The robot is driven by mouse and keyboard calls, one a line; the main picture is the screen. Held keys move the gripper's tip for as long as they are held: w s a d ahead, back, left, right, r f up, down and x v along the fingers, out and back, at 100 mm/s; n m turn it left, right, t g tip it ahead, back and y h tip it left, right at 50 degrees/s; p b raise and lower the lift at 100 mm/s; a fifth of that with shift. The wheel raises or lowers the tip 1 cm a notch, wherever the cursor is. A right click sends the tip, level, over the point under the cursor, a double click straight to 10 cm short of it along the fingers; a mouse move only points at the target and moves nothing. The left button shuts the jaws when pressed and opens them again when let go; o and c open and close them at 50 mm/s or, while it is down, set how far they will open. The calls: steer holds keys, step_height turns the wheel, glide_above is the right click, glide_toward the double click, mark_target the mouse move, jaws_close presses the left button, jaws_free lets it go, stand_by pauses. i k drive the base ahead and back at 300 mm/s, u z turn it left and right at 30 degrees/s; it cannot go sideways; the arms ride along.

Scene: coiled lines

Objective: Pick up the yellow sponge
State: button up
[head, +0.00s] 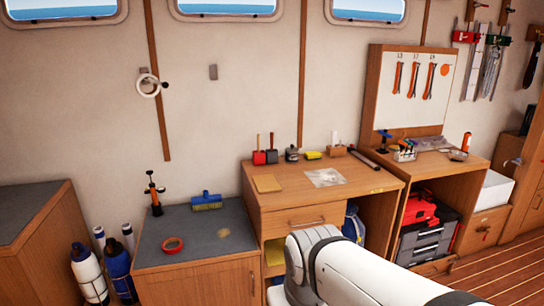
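A small bright yellow block (313,155), which looks like the yellow sponge, lies at the back of the wooden desk (330,190), near the wall. It sits between a small dark jar (292,154) on its left and a small wooden block (337,150) on its right. It is too small to make out in detail. My white arm crosses the bottom middle of the view, in front of the desk. My gripper is outside the picture, so its state does not show.
A flat tan square (267,184) and a clear bag (325,177) lie on the desk. Red and dark scoop-like tools stand at its back left.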

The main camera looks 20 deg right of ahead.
mark_target(313, 155)
steer(key=u, duration=0.05)
steer(key=k, duration=0.55)
steer(key=z, duration=0.9)
steer(key=i, duration=1.2)
steer(key=z, duration=0.6)
steer(key=i, duration=1.6)
steer(key=u, duration=0.95)
steer(key=i, duration=0.65)
steer(key=u, duration=0.4)
steer(key=k, duration=0.9)
steer(key=u, duration=0.1)
